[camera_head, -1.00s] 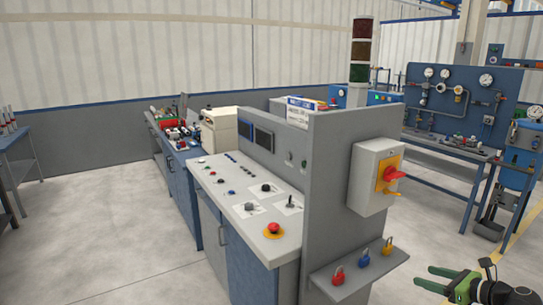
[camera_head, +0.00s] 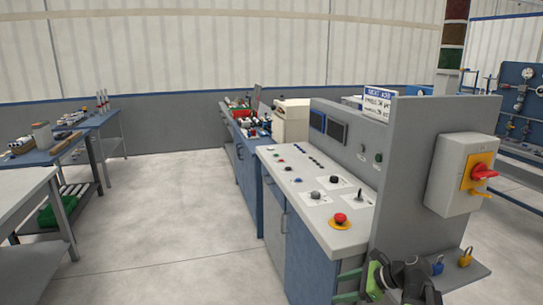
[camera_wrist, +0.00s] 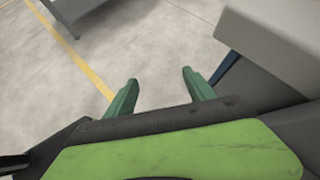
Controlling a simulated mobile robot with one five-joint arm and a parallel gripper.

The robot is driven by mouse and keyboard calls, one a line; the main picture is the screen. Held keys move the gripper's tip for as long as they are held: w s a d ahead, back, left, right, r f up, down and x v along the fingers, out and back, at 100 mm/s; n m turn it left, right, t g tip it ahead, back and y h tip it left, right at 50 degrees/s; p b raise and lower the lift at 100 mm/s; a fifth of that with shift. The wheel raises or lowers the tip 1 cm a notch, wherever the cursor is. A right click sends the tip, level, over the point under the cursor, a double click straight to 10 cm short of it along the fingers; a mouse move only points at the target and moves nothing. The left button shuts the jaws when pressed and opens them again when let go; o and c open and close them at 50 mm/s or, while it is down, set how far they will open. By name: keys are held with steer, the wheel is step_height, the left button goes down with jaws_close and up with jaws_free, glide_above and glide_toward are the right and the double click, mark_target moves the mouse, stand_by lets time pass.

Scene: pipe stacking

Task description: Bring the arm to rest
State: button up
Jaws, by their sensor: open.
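My gripper (camera_head: 340,287) is at the bottom of the head view, right of centre, in front of the grey control console (camera_head: 405,185). Its green fingers point left in that view. In the wrist view, the fingers of my gripper (camera_wrist: 160,80) stand apart with bare floor between them, so it is open and empty. A grey slab-like edge (camera_wrist: 270,45) is at the upper right of the wrist view, beyond the right finger; I cannot tell how close it is.
The console's padlock shelf (camera_head: 455,273) is just right of my arm. A red emergency button (camera_head: 340,218) sits on the console top. Workbenches (camera_head: 40,157) with parts stand at the left. Open concrete floor (camera_head: 165,215) lies between them and the console.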

steer(key=s+a+f+n+g+h+b, duration=0.1)
steer(key=s+a+f+n+g+h, duration=0.15)
steer(key=a+f+n, duration=0.45)
steer(key=s+a+f+n+g+h+b, duration=0.2)
steer(key=s+a+f+n+h, duration=0.15)
steer(key=a+n, duration=0.4)
steer(key=s+d+f+n+h, duration=0.1)
steer(key=d+f+n+h, duration=0.15)
steer(key=d+n, duration=0.45)
step_height(320, 180, up, 16)
steer(key=p, duration=1.5)
steer(key=shift+a+n+g+p, duration=0.35)
steer(key=shift+a, duration=0.1)
